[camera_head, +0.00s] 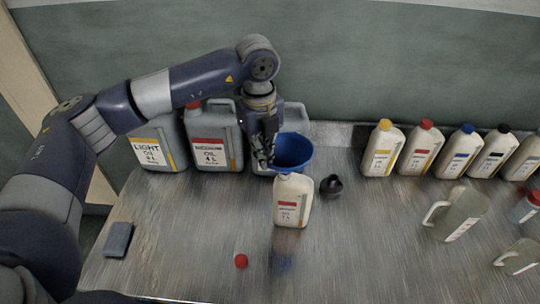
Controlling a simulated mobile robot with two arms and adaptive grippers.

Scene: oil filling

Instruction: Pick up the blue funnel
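The blue funnel (293,149) is upright, its wide mouth facing up, over the top of a cream oil bottle (293,203) with a red label. Its spout is hidden, so I cannot tell how it sits in the bottle neck. My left gripper (266,163) points down at the left edge of the funnel, its fingers at or very close to the rim. I cannot tell whether they are closed on the rim. My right gripper is out of view.
Large grey oil jugs (213,141) stand behind and left of my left gripper. A small black object (331,186) is right of the bottle. A red cap (241,261) lies in front. Several bottles (383,150) line the right back. The metal table's front middle is mostly clear.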

